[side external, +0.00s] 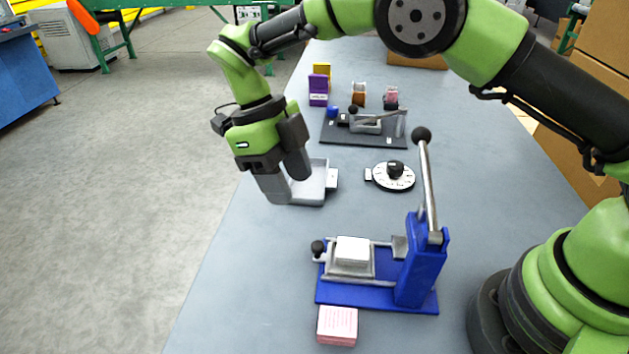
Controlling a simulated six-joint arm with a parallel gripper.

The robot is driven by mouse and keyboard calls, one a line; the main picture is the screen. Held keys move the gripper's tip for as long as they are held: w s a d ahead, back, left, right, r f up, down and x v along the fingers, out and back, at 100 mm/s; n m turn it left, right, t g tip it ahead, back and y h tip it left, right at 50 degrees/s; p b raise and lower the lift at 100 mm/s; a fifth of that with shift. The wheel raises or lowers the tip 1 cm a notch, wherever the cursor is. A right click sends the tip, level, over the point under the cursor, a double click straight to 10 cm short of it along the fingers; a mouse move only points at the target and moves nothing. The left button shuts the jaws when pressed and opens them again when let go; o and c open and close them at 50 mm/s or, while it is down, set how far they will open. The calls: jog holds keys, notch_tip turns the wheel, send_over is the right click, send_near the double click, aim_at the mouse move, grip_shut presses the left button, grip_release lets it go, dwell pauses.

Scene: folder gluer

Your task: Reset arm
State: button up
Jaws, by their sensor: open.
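My gripper (288,188) is at the end of the green arm, pointing down near the left edge of the grey table (240,265). Its two dark fingers are apart, with nothing seen between them. It is in front of a grey open tray (313,186) and hides part of it. Whether the fingers touch the tray cannot be told from this view.
A blue lever press (425,265) holds a white block (352,250); a pink box (337,325) lies in front. A dial (394,176) and a dark fixture plate (365,140) stand behind, with small boxes (318,88) and jars (359,94) farther back. Table space left of the press is clear.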

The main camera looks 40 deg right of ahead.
jog(key=s+d+r+n+t+y, duration=0.1)
jog(key=s+d+r+n+t, duration=0.2)
jog(key=r+n, duration=0.4)
jog(key=s+d+r+n+t+y, duration=0.2)
jog(key=d+r+n, duration=0.3)
jog(key=r, duration=0.4)
jog(key=s+d+r+n+t, duration=0.1)
jog(key=s+d+n+t, duration=0.2)
jog(key=s+n, duration=0.4)
jog(key=s+d+r+n+t, duration=0.1)
jog(key=s+d+n+t, duration=0.1)
jog(key=s+n, duration=0.5)
jog(key=shift+d+n+t+y, duration=0.3)
jog(key=shift+d+n+t, duration=0.1)
jog(key=shift+t, duration=0.2)
